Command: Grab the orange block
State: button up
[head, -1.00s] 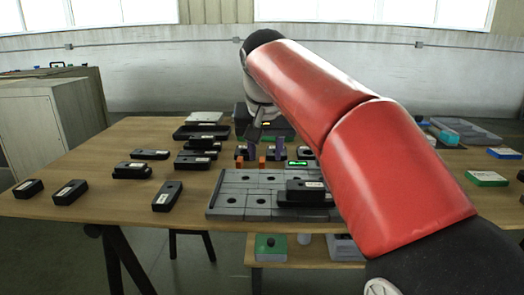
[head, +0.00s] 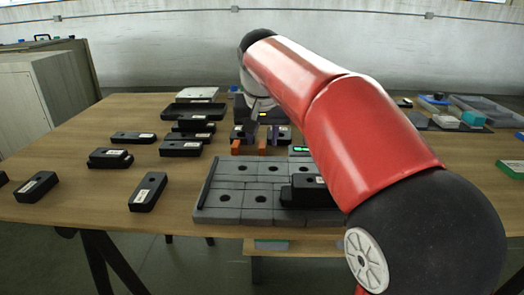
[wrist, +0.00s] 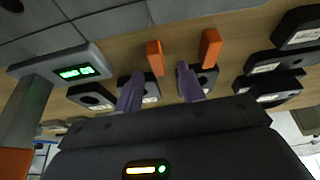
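Two small orange blocks stand on the wooden table behind the grey slotted tray, a left one (head: 235,147) and a right one (head: 262,148). The wrist view shows two orange blocks (wrist: 155,57) (wrist: 210,48) just beyond my fingertips. My gripper (head: 264,134) is close to the blocks, with its two purple fingers apart. In the wrist view my gripper (wrist: 160,80) is open, with nothing seen held between the fingers. I cannot tell whether a finger touches a block.
The grey tray (head: 230,213) has a black case (head: 307,190) on it and a green-lit display (head: 301,149) at its back edge. Several black cases, such as this one (head: 148,191), lie to the left. More black cases (wrist: 298,28) flank the blocks. Bare wood shows between them.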

jog(key=shift+w+f, duration=0.1)
jog(key=shift+f, duration=0.2)
jog(key=shift+c, duration=0.5)
grip_shut()
